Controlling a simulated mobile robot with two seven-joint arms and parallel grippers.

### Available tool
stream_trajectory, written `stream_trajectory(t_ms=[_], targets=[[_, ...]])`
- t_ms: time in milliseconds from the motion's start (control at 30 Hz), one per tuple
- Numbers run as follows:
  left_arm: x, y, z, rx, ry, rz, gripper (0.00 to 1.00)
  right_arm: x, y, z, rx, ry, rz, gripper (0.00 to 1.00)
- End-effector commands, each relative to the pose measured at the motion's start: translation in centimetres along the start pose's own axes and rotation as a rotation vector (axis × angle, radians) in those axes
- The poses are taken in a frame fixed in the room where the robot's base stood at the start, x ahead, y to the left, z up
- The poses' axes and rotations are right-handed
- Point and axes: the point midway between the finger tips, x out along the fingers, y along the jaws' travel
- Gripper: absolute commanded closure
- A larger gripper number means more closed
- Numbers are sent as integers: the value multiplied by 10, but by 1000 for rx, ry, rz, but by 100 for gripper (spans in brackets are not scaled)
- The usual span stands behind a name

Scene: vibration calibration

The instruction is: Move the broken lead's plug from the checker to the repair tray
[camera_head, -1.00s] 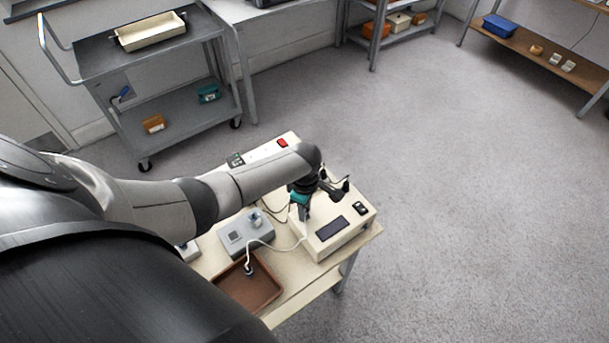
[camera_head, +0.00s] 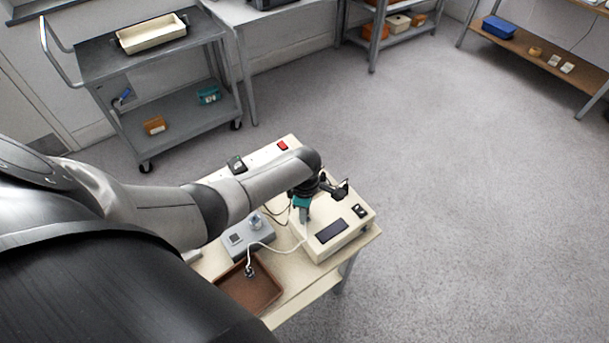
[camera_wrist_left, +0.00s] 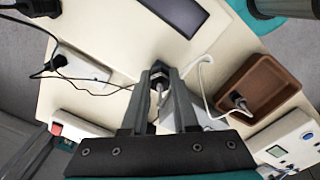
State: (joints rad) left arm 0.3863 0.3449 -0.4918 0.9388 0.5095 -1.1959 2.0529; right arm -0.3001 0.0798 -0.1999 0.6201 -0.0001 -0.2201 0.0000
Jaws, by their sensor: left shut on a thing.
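The checker (camera_head: 350,236) is a cream box with a dark display on the front right of the table. My left gripper (camera_head: 304,216) points down at its left side. In the left wrist view the gripper (camera_wrist_left: 161,88) is shut on a dark plug (camera_wrist_left: 157,74). I cannot tell whether the plug is seated in the checker or just clear of it. A white lead (camera_head: 272,247) runs from there to the brown tray (camera_head: 272,303). The lead's other end, a dark plug (camera_head: 249,270), lies in that tray.
A cream strip with a red switch (camera_head: 282,145) lies along the table's back. A thin black cable (camera_wrist_left: 110,92) crosses near my left gripper. A cart with a cream tray (camera_head: 150,33) stands behind.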

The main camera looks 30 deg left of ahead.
Motion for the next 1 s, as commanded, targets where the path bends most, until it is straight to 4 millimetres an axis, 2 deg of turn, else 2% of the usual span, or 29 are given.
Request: stream_trajectory(t_ms=[1000], targets=[[1,-1,-1,-177,1,-4,100,-12,0,-1,0,0,0,100]])
